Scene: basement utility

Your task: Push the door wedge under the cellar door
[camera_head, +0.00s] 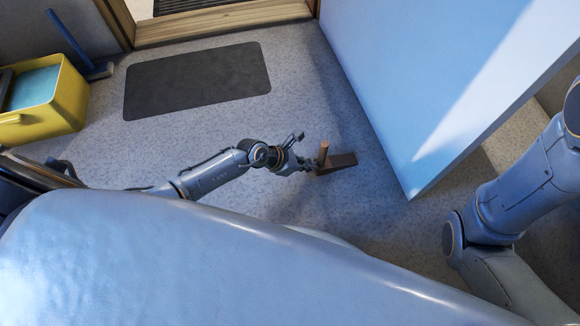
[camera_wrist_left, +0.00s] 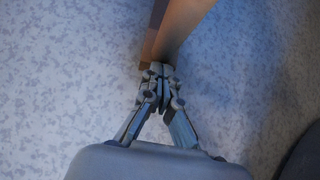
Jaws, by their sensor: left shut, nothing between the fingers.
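My left gripper (camera_head: 309,166) is low over the floor at the wedge's peg end. In the left wrist view my gripper (camera_wrist_left: 158,72) is shut with its tips right at the brown wedge (camera_wrist_left: 172,35); I cannot tell whether they touch it. My right arm shows at the right edge, but its gripper is out of view.
A dark mat (camera_head: 197,80) lies on the floor before the wooden doorway sill (camera_head: 225,20). A yellow mop bucket (camera_head: 52,112) stands at the left, with a blue broom (camera_head: 98,70) beside it. The speckled floor between mat and door is clear.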

